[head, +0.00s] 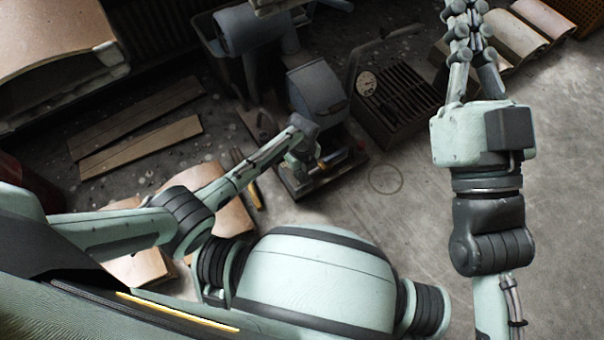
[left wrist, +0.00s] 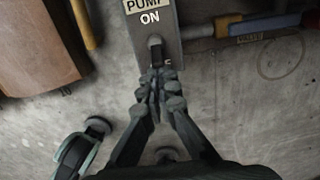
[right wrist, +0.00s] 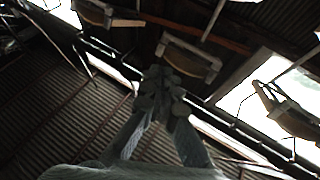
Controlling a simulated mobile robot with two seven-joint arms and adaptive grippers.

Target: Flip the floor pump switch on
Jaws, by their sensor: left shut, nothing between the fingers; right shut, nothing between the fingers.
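In the left wrist view a grey switch plate (left wrist: 170,18) carries the words PUMP and ON. A small dark switch lever (left wrist: 155,41) stands on it just below the word ON. My left gripper (left wrist: 158,76) is shut and empty, its tips at the plate's lower end, close to the lever; I cannot tell whether they touch. In the head view my left arm reaches to the floor pump (head: 318,93), and its wrist hides the switch there. My right gripper (head: 466,22) is shut and empty, held up at the right; it also shows in the right wrist view (right wrist: 160,88).
A dark grated box with a round gauge (head: 400,100) stands right of the pump. Wooden boards (head: 140,145) lie on the floor at the left. A pipe with a blue section (left wrist: 262,24) runs right from the plate. Hangers (right wrist: 188,55) hang overhead.

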